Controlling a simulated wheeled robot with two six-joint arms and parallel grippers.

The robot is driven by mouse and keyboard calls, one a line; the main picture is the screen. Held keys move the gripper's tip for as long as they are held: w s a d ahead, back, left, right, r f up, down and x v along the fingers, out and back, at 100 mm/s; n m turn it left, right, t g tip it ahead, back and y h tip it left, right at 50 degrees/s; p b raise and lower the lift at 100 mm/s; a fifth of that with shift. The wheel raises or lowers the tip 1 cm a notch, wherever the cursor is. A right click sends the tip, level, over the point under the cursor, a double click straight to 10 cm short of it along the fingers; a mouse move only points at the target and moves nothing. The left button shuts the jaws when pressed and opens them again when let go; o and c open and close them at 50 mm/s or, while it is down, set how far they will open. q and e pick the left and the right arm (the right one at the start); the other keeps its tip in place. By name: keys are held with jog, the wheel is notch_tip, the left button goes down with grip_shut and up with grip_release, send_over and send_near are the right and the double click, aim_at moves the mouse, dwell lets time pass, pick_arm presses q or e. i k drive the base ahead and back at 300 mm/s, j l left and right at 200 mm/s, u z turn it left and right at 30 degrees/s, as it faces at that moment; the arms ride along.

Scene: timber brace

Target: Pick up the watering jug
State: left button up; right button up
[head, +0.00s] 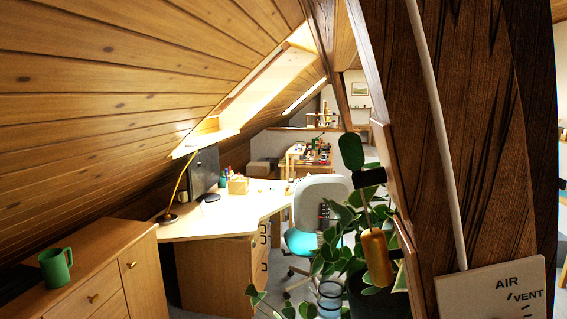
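A green vessel with a side handle (55,265), a jug or large mug, stands upright on the wooden cabinet at the far left. It is the thing in view that looks most like the watering jug; I see no spout on it. A clear, blue-tinted container (330,302) shows low in the middle, in front of the plant, partly cut off by the bottom edge; I cannot tell what it is. Neither of my grippers shows in the head view.
A leafy plant (340,250), chair (318,200) and desk (215,226) stand beyond. The sloped ceiling (110,100) is low at left.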

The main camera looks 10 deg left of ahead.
aim_at(54, 268)
jog(key=u, duration=1.7)
jog(key=z, duration=1.85)
jog(key=u, duration=1.4)
